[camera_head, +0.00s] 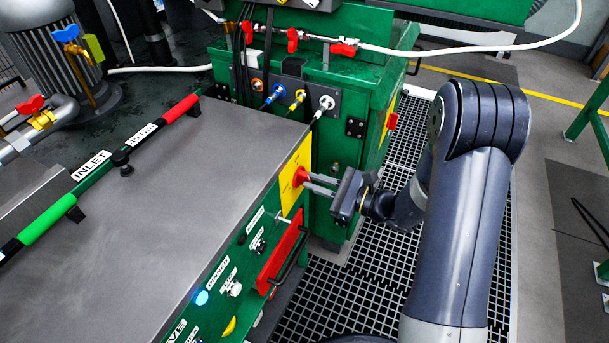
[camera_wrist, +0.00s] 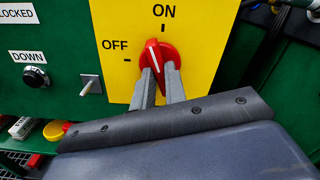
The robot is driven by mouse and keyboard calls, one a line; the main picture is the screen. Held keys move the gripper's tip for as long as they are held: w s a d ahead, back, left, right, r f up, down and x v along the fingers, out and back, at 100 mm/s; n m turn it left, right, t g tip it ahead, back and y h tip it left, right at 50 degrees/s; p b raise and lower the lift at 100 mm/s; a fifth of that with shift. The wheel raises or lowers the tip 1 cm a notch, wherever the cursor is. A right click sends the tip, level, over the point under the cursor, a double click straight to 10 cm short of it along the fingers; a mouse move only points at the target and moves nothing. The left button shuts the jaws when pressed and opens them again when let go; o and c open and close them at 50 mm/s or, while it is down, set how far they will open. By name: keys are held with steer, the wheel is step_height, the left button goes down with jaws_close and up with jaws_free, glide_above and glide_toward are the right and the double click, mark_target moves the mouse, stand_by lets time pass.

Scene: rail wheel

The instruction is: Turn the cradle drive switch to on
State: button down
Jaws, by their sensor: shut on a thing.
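The cradle drive switch is a red rotary knob (camera_wrist: 153,52) on a yellow plate (camera_wrist: 205,42). "ON" is printed above it and "OFF" to its left. Its white pointer line tilts slightly left of straight up, between the two marks and nearer "ON". My gripper (camera_wrist: 160,73) is shut on the knob, one grey finger on each side of its lower part. In the head view the knob (camera_head: 300,176) sits at the far end of the bench's front panel, with my gripper (camera_head: 307,183) reaching it from the right.
Left of the yellow plate are a small toggle switch (camera_wrist: 90,85) and a black "DOWN" button (camera_wrist: 36,76). A red bar (camera_head: 281,252) with a dark handle sticks out below the switch. A green cabinet (camera_head: 340,220) stands just behind. Grating floor (camera_head: 335,300) lies in front.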

stand_by(0.3)
steer(key=shift+r+m+p, duration=0.1)
steer(key=shift+m+p, duration=0.6)
steer(key=shift+s+m+p, duration=0.1)
steer(key=shift+m+p, duration=1.05)
steer(key=shift+m, duration=0.15)
steer(key=c, duration=1.8)
jaws_free()
steer(key=shift+f, duration=0.2)
steer(key=o, duration=0.5)
steer(key=shift+r, duration=0.1)
steer(key=shift+d, duration=0.15)
steer(key=v, duration=0.6)
steer(key=shift+d, duration=0.35)
